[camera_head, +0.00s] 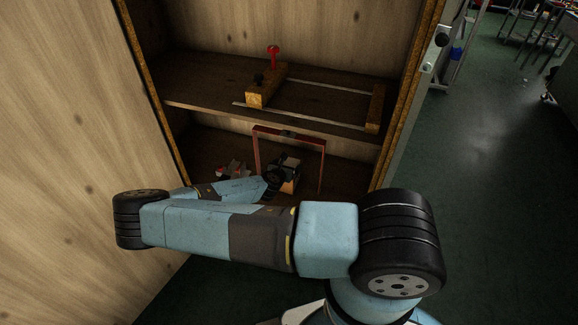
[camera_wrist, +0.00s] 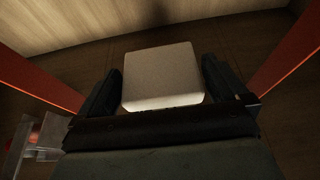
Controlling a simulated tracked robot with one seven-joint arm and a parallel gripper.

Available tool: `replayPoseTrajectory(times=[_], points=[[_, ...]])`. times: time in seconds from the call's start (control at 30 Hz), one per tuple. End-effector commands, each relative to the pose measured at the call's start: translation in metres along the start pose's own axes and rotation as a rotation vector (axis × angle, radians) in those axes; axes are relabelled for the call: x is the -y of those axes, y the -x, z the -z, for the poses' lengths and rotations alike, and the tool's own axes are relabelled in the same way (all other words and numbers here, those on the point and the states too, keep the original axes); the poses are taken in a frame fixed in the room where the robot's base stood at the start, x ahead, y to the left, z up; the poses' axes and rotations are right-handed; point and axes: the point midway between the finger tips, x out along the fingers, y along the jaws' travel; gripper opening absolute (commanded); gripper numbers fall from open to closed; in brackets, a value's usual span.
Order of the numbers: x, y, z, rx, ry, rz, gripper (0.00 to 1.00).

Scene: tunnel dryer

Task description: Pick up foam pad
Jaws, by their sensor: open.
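The foam pad (camera_wrist: 163,77) is a pale, rounded square block in the middle of the wrist view. It sits inside the cabinet on the lower shelf. My gripper (camera_wrist: 163,88) is open, with one black finger on each side of the pad. A narrow dark gap shows between the pad and each finger. In the head view my arm reaches into the lower compartment, and my gripper (camera_head: 283,172) is by a light tan block there, partly hiding it.
A red frame (camera_head: 324,165) stands around my gripper in the lower compartment. A small red and grey item (camera_head: 233,170) lies to its left. The upper shelf (camera_head: 205,88) holds a wooden clamp-like tool (camera_head: 268,86) with metal rails.

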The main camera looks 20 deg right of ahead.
Motion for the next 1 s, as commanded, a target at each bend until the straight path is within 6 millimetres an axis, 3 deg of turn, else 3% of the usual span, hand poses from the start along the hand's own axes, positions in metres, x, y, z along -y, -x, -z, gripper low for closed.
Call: replayPoseTrajectory(times=[0.27,0.6,1.0], points=[[-0.0002,-0.0016,0.0000,0.000,0.000,-0.001,0.99],[0.0001,-0.0017,-0.0002,0.000,-0.001,0.000,0.67],[0.0000,0.0017,-0.0095,0.002,-0.003,0.000,0.65]])
